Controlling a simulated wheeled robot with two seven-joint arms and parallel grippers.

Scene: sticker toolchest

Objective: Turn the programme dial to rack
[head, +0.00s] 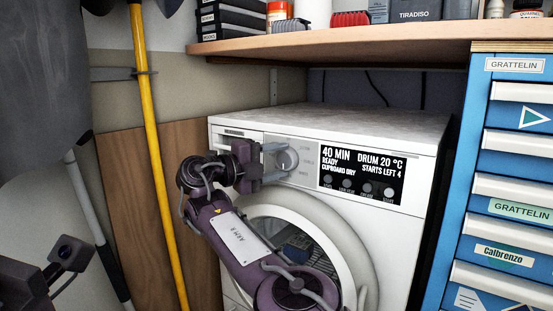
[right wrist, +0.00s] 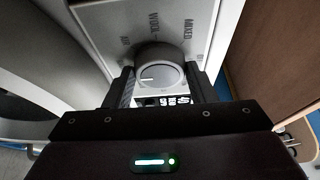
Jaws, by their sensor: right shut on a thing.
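The programme dial (head: 290,159) is a round grey-white knob on the front panel of the white dryer (head: 232,165). My right gripper (head: 279,161) is shut on the dial, one finger on each side. In the right wrist view, the dial (right wrist: 161,76) sits between the two dark fingers of the gripper (right wrist: 160,84), and its white mark points left. Labels around it include one reading MIXED and one that seems to read WOOL; a rack label is not readable. Dark parts of my left arm show at the lower left of the head view; its fingers are unclear.
The display (head: 362,176) reads 40 MIN, READY, CUPBOARD DRY, with buttons below. The round door (head: 345,235) is beneath my right arm. A wooden shelf (head: 400,48) overhangs the dryer. A blue tool chest (head: 470,215) stands right, a yellow pole (head: 150,120) left.

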